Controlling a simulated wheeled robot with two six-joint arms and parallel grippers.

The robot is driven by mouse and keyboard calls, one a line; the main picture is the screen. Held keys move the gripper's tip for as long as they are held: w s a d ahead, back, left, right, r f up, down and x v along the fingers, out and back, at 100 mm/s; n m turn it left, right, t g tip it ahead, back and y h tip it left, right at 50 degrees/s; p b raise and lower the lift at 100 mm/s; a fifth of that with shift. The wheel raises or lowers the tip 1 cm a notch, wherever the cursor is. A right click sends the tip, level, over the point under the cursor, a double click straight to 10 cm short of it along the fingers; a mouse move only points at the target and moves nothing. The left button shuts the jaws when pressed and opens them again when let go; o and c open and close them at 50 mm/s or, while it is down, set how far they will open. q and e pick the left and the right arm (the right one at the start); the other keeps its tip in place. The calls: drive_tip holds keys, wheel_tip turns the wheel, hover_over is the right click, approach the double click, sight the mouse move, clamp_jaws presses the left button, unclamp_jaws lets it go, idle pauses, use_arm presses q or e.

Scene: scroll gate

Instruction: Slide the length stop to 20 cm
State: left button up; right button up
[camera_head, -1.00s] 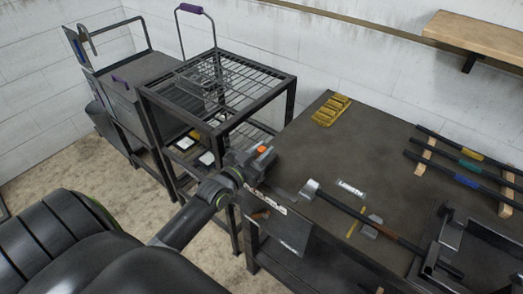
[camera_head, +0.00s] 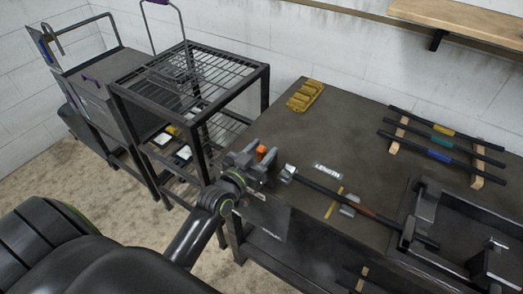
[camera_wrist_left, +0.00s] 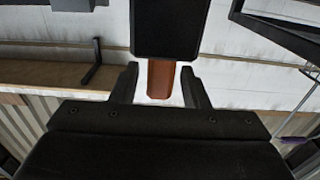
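A dark bar (camera_head: 322,189) lies across the table, with a pale metal block (camera_head: 288,172) at its left end and a grey block (camera_head: 349,205) by its middle. Which block is the length stop I cannot tell. A yellow stripe (camera_head: 334,207) lies just left of the grey block. My left gripper (camera_head: 258,160) is at the table's left edge, left of the pale block and apart from it. In the left wrist view its fingers (camera_wrist_left: 160,88) are spread, with gaps to an orange-brown piece (camera_wrist_left: 160,78) between them. My right gripper is not in view.
A small white label (camera_head: 327,171) lies behind the bar. A black frame (camera_head: 425,205) stands at the right. Coloured bars (camera_head: 440,142) rest on wooden strips farther back. A yellow block (camera_head: 305,95) sits at the back left. A wire rack (camera_head: 190,75) stands left of the table.

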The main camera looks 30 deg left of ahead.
use_arm(q)
drive_tip(key=shift+s, duration=0.4)
drive_tip(key=s+a+b, duration=0.1)
drive_tip(key=s+b, duration=0.4)
drive_tip(key=s, duration=1.1)
drive_tip(key=shift+s+a, duration=0.15)
drive_tip(key=shift+s, duration=0.15)
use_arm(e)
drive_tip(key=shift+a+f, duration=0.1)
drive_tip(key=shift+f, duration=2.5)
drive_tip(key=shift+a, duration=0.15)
